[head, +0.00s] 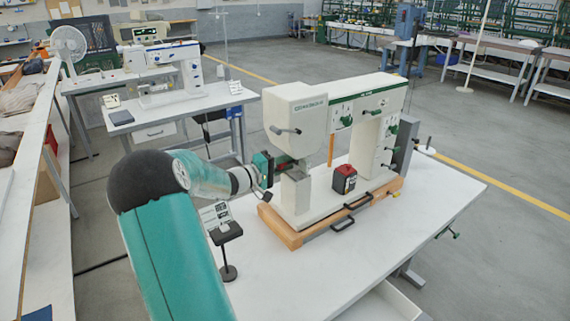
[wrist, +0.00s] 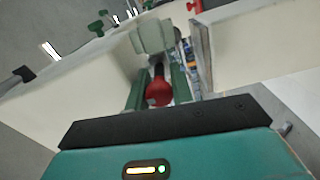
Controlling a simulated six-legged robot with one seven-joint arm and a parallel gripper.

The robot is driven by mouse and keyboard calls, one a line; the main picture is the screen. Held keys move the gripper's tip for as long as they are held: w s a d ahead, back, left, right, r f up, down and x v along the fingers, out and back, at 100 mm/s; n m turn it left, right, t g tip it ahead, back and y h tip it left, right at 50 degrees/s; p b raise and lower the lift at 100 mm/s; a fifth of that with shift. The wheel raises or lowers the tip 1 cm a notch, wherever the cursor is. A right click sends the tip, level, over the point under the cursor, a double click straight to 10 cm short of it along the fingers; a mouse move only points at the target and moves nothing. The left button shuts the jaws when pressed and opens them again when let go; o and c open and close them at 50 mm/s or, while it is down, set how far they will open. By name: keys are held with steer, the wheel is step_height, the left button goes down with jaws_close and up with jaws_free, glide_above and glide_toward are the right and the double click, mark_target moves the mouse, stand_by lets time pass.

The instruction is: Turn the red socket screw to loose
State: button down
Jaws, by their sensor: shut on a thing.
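The white eyelet press (head: 345,120) stands on a wooden base on the table. My gripper (head: 284,162) reaches from the left to the lower front of its head. In the wrist view my gripper's two green fingers (wrist: 160,80) are shut on a red, rounded part, which I take for the red socket screw (wrist: 158,93). The fingers lie on either side of it. Its far end and socket are hidden, so its turn position cannot be told. In the head view my gripper hides most of it.
A black box with a red top (head: 344,179) stands by the press column. Green knobs (head: 391,130) sit on the press side and black handles (head: 342,223) at its base. A small stand (head: 228,232) is close below my arm. The front of the table (head: 330,275) is clear.

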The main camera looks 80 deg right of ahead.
steer(key=n, duration=0.4)
steer(key=shift+w+n, duration=0.1)
steer(key=shift+n, duration=2.5)
steer(key=shift+f, duration=0.1)
steer(key=c, duration=1.2)
jaws_free()
steer(key=v, duration=1.3)
steer(key=shift+w+a, duration=0.2)
steer(key=shift+a, duration=0.1)
